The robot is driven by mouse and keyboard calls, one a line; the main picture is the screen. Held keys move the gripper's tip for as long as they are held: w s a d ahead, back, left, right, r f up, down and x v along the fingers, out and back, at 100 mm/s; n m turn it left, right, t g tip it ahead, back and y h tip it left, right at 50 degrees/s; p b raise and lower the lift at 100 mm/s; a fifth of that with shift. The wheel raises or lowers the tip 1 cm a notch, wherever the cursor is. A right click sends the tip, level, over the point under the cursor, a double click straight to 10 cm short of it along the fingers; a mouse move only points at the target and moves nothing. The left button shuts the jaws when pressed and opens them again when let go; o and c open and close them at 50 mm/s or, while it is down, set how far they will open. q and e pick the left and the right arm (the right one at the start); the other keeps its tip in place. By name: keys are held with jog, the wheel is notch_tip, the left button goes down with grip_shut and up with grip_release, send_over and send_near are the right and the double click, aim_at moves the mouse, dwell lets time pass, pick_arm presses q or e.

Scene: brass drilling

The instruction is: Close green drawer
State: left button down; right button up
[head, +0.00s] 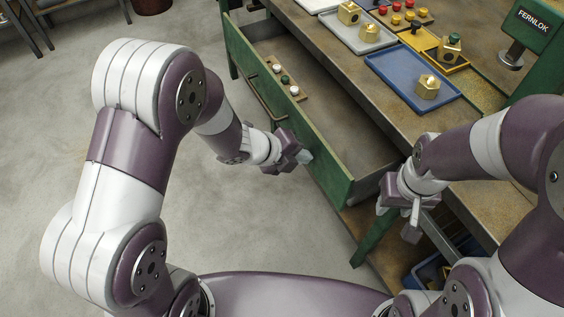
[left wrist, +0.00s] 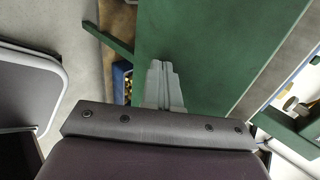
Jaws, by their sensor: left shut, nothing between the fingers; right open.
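The green drawer (head: 318,157) is pulled out of the green workbench. Its front carries a bar handle (head: 262,103), and its inside shows a small board with white and green pieces. My left gripper (head: 304,157) is shut and empty, close to the drawer front at the part nearer me; I cannot tell if it touches. In the left wrist view its closed fingers (left wrist: 162,82) point at the green drawer front (left wrist: 205,45). My right gripper (head: 413,215) is open and empty, near the bench's front edge, right of the drawer.
The benchtop holds a blue tray (head: 393,91) with a brass piece (head: 428,86), a grey tray (head: 346,38) with brass pieces and a yellow tray (head: 459,66). A green machine marked FERNLOK (head: 530,40) stands at right. A blue bin (head: 418,277) sits below. Floor left of the drawer is clear.

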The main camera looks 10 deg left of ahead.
pick_arm(q)
jog(key=p, duration=0.2)
send_over(344, 152)
dwell(0.6)
